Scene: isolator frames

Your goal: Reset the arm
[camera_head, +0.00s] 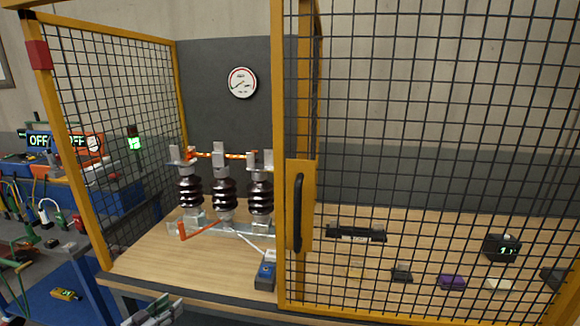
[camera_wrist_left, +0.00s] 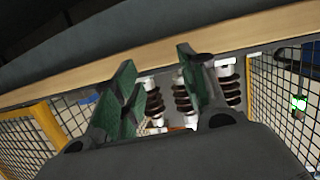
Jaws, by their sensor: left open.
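My left gripper (camera_head: 158,312) shows at the bottom edge of the head view, in front of the bench's front edge and outside the cage. In the left wrist view its two green-lined fingers (camera_wrist_left: 156,68) stand apart with nothing between them. Beyond the fingers are the dark ribbed insulators (camera_wrist_left: 184,100) of the isolator. In the head view the isolator (camera_head: 224,192) stands on the bench inside the cage, with an orange bar across its top and an orange-red lever at its base. My right gripper is in neither view.
A yellow-framed mesh door (camera_head: 299,235) with a dark handle covers the right part of the bench (camera_head: 150,262). The cage front is open on the left. A blue-grey control box (camera_head: 265,277) sits near the front edge. Several small items lie behind the mesh. A gauge (camera_head: 242,82) hangs behind.

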